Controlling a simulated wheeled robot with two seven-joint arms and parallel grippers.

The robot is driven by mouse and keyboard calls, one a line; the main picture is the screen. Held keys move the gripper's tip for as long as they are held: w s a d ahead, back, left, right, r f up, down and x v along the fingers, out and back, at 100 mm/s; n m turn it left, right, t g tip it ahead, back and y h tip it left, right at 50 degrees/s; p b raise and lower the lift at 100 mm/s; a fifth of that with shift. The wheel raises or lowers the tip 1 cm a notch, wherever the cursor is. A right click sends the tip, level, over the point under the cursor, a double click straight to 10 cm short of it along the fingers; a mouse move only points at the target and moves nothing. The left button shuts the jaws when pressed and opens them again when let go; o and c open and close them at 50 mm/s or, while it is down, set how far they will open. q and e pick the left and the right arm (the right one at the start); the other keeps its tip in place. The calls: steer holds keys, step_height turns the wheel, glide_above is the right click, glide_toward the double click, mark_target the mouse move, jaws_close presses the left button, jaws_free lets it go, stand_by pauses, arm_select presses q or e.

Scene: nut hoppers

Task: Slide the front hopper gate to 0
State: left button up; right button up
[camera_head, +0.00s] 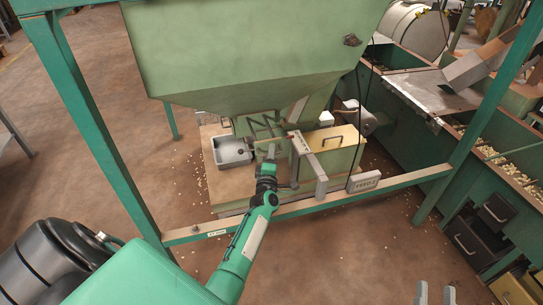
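The large green front hopper (240,50) fills the top middle of the head view, narrowing downward. At its outlet is a small metal gate assembly (299,143) with a pale upright piece and thin bars. I cannot read a scale or the gate's position. My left arm reaches up from the bottom left, and its gripper (268,153) is at the outlet, just left of the pale piece. Its fingers are small and blend with the metal parts, so whether they grip anything is unclear. My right gripper (435,293) shows two grey fingertips apart, empty, at the bottom right.
A grey tray (232,151) stands left of the outlet, and a yellowish box (345,140) with a dark handle to its right. A conveyor bench stands right.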

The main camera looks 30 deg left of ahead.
arm_select(q)
steer(key=shift+w, duration=0.15)
arm_select(e)
steer(key=shift+r, duration=0.15)
arm_select(q)
steer(key=shift+c, duration=0.2)
jaws_close()
steer(key=shift+a, duration=0.15)
